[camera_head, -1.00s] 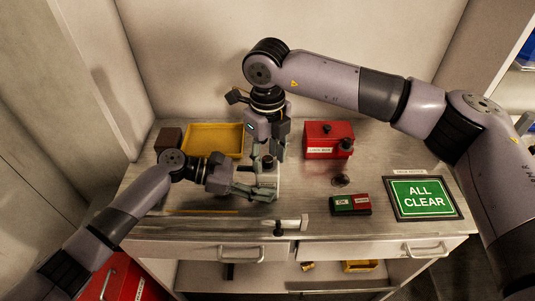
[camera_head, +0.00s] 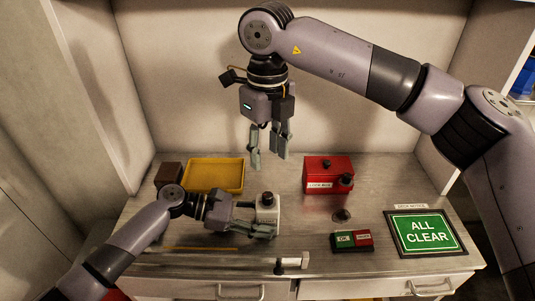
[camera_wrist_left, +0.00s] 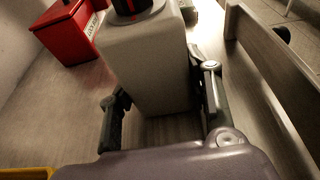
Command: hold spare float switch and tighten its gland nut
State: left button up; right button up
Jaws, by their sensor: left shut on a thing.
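The spare float switch (camera_head: 268,215) is a pale grey upright block with a black gland nut (camera_head: 267,198) on its top. It stands near the middle of the bench. My left gripper (camera_head: 264,231) is shut around the lower part of the block. In the left wrist view the grey block (camera_wrist_left: 150,65) sits between the two dark fingers, and the nut (camera_wrist_left: 131,8) on top is cut off by the frame edge. My right gripper (camera_head: 269,158) hangs above the block, fingers apart and empty, clear of the nut.
A yellow tray (camera_head: 214,175) and a brown box (camera_head: 168,174) stand at the back left. A red box (camera_head: 328,174) stands back right. A green and red button box (camera_head: 351,241) and an ALL CLEAR sign (camera_head: 425,231) lie right. A bar (camera_head: 225,261) runs along the front.

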pick_arm(q)
jog(key=o, duration=1.6)
